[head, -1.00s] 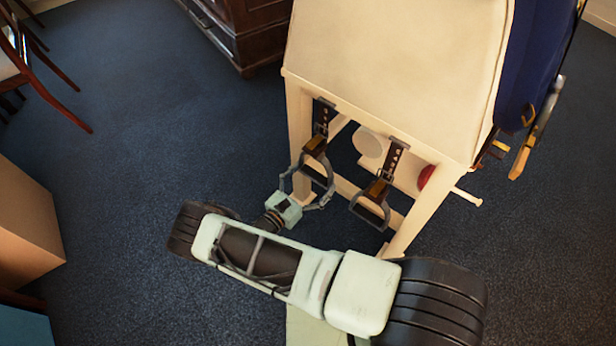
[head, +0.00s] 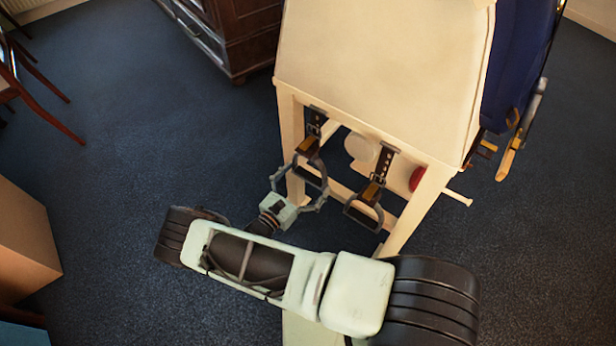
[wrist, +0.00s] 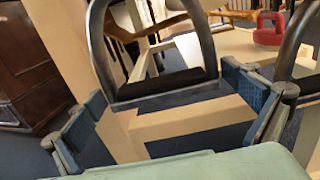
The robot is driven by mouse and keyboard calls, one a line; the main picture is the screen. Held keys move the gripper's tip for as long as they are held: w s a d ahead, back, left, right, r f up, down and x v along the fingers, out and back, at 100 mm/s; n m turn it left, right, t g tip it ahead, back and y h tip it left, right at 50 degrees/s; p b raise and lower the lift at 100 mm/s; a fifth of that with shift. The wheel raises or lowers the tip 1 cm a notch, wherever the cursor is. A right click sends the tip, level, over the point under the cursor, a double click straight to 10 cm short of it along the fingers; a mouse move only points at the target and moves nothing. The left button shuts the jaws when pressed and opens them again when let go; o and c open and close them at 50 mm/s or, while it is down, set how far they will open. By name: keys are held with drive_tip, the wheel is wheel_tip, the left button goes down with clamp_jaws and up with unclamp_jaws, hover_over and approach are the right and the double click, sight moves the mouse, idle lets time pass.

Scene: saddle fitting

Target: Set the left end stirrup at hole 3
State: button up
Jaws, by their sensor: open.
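The left end stirrup (head: 322,177) hangs from a dark strap (head: 314,121) with a row of holes, at the left of the stand's end. A brown-yellow piece (head: 307,146) sits between strap and stirrup. Its hole numbers are too small to read. My gripper (head: 298,193) is open at the lower part of this stirrup. In the wrist view the stirrup's dark tread (wrist: 165,86) shows between the spread blue-padded fingers (wrist: 165,108), beyond them; I cannot tell whether they touch. The right stirrup (head: 364,214) hangs from a second strap (head: 384,162).
The cream stand (head: 385,60) has legs and rails close behind the stirrups. A white disc (head: 361,147) and a red part (head: 417,178) sit beneath it. A dark cabinet (head: 235,40) stands behind. The blue carpet (head: 150,120) on the left is clear.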

drive_tip(key=v, duration=1.2)
idle(0.6)
